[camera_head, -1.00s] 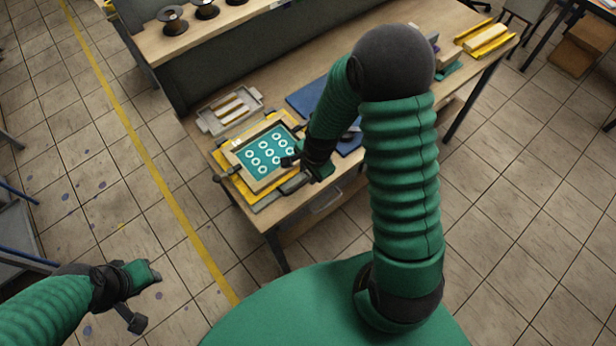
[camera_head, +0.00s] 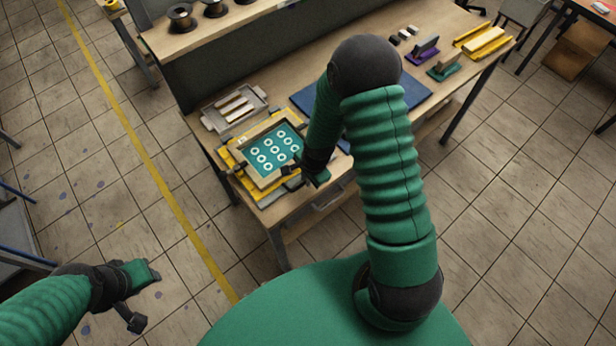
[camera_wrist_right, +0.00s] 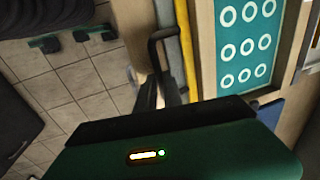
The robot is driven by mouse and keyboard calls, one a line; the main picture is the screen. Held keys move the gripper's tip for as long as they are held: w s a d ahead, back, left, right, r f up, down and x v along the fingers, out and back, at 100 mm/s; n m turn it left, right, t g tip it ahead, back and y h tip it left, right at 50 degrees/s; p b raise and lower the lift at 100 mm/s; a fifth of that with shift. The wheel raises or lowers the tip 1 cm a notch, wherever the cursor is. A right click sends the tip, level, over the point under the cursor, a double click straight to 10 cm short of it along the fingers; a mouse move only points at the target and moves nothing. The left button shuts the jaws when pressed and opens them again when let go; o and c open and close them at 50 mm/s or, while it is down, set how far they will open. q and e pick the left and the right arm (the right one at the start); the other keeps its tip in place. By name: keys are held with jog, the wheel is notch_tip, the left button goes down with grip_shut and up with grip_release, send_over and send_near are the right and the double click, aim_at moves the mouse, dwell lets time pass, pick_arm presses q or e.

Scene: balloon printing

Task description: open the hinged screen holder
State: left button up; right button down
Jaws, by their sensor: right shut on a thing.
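The screen holder (camera_head: 258,180) sits at the near left end of the workbench, its frame around a teal screen (camera_head: 270,148) with white rings, over a yellow base. Its front edge looks slightly raised off the base. My right gripper (camera_head: 314,178) is at the holder's front right side, shut on its handle; the fingers are mostly hidden in the head view. In the right wrist view a black handle loop (camera_wrist_right: 160,48) stands by the fingers (camera_wrist_right: 170,92), beside the teal screen (camera_wrist_right: 245,42). My left gripper (camera_head: 152,273) hangs over the floor, apart from the bench; its jaw opening is unclear.
A grey tray (camera_head: 234,108) with pale bars lies behind the holder. A blue mat (camera_head: 300,98) is to its right. Purple (camera_head: 424,52) and green (camera_head: 444,68) tools and a yellow tray (camera_head: 484,42) stand farther right. Spools (camera_head: 181,17) sit on the shelf behind.

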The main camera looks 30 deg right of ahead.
jog(key=shift+a, duration=0.65)
jog(key=shift+d, duration=0.5)
pick_arm(q)
jog(key=shift+a+f, duration=0.1)
jog(key=shift+a, duration=0.35)
pick_arm(e)
jog(key=shift+w+a, duration=0.1)
pick_arm(q)
jog(key=shift+s, duration=0.1)
pick_arm(e)
jog(key=shift+d+r, duration=0.1)
jog(key=shift+d, duration=0.1)
